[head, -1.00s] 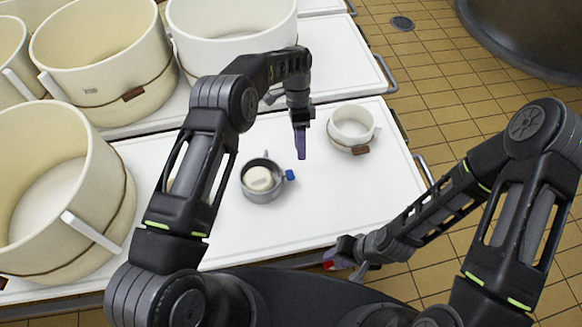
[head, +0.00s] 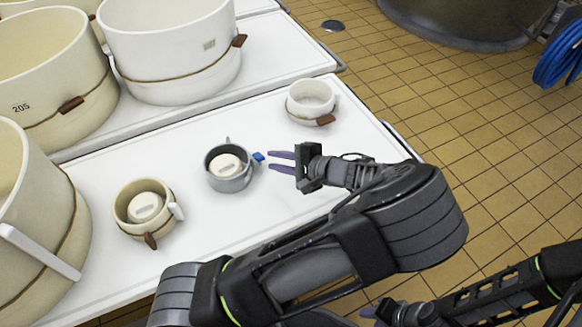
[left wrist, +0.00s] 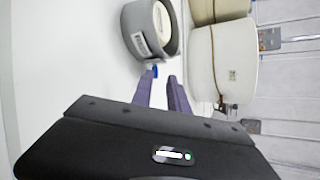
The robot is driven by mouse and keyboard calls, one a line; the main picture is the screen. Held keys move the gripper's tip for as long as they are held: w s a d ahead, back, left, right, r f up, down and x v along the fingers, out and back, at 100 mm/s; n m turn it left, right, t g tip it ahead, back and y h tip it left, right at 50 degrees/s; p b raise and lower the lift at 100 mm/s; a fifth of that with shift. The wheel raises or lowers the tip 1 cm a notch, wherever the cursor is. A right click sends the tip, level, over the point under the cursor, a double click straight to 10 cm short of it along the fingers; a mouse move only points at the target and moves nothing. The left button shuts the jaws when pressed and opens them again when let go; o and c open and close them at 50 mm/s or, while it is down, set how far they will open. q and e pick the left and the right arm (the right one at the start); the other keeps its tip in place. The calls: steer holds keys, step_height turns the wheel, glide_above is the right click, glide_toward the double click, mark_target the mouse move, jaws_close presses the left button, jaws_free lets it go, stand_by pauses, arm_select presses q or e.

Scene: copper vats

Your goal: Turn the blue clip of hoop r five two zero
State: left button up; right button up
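A small grey hoop (head: 230,183) stands on the white table, with a pale disc (head: 227,165) inside it. Its blue clip (head: 258,156) sticks out on the right side. My left gripper (head: 271,161) is open and empty, its purple fingers pointing left at the clip, with the tips just short of it. In the left wrist view the hoop (left wrist: 131,28) bears a label too small to read. The clip (left wrist: 153,70) there lies just beyond the tip of the left-hand finger (left wrist: 148,88). My right gripper (head: 370,312) shows only partly at the bottom edge.
A small cream hoop (head: 128,225) stands left of the grey one, and a white hoop (head: 300,105) with a brown tab stands behind right. Large cream hoops (head: 170,80) fill the left and back. The table (head: 200,260) is bare in front.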

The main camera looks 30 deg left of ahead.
mark_target(262, 156)
arm_select(q)
steer(key=shift+w+d+f+n, duration=0.1)
steer(key=shift+d+f+n, duration=0.1)
steer(key=shift+n, duration=0.3)
steer(key=shift+w+f+n+t, duration=0.25)
steer(key=shift+w+n+t, duration=0.1)
steer(key=shift+n, duration=0.35)
steer(key=shift+f, duration=0.1)
steer(key=b+x, duration=0.1)
steer(key=x, duration=0.6)
steer(key=shift+a+f, duration=0.25)
steer(key=shift+a, duration=0.05)
jaws_close()
